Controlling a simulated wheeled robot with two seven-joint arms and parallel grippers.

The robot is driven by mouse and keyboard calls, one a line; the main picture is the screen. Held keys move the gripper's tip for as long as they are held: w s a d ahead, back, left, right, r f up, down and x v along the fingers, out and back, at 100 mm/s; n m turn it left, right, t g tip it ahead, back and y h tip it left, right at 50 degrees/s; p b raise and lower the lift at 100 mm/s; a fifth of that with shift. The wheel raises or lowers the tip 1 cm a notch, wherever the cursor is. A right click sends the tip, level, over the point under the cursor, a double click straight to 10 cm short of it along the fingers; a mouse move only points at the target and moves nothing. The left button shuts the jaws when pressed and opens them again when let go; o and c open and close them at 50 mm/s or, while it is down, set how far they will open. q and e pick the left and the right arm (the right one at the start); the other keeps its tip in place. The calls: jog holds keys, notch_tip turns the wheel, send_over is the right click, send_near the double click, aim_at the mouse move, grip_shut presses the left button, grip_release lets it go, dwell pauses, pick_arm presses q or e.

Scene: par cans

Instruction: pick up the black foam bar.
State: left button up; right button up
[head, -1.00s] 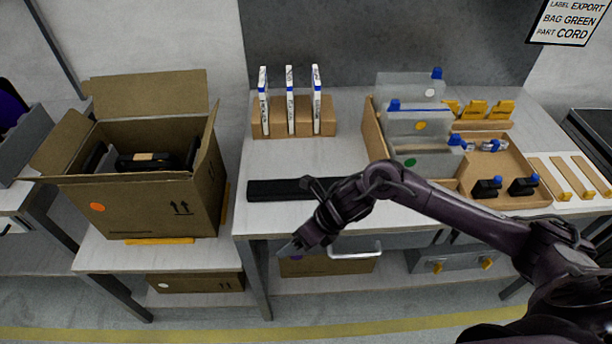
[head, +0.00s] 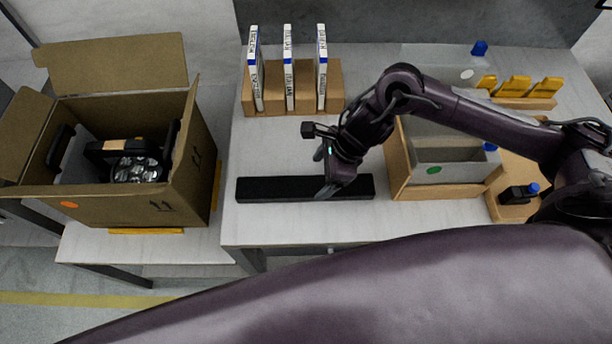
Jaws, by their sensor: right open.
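The black foam bar (head: 275,189) lies flat on the white table (head: 290,222), near its front edge and roughly parallel to it. My right gripper (head: 322,180) is over the right part of the bar, pointing down, and is open. One finger shows in front of the bar's dark face; whether the fingers touch the bar I cannot tell. The gripper hides part of the bar's right half. My left gripper is not in view.
An open cardboard box (head: 122,205) with a par can (head: 135,165) inside stands at left. A wooden rack (head: 333,95) with white labelled cards is behind the bar. A wooden tray (head: 402,175) with grey dividers stands close at right.

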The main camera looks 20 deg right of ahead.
aim_at(307, 185)
jog(key=a+f+p, duration=0.1)
jog(key=a+f, duration=0.1)
jog(key=shift+w+f+p, duration=0.15)
jog(key=shift+f+p, duration=0.15)
jog(key=shift+p, duration=0.05)
jog(key=x, duration=0.3)
jog(key=shift+w+d, duration=0.1)
jog(key=shift+w, duration=0.1)
jog(key=c, duration=0.3)
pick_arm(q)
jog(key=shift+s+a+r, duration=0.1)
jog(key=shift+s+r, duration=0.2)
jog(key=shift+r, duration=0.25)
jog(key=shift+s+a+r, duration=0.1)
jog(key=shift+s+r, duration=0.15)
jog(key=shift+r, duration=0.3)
pick_arm(e)
jog(key=c, duration=0.8)
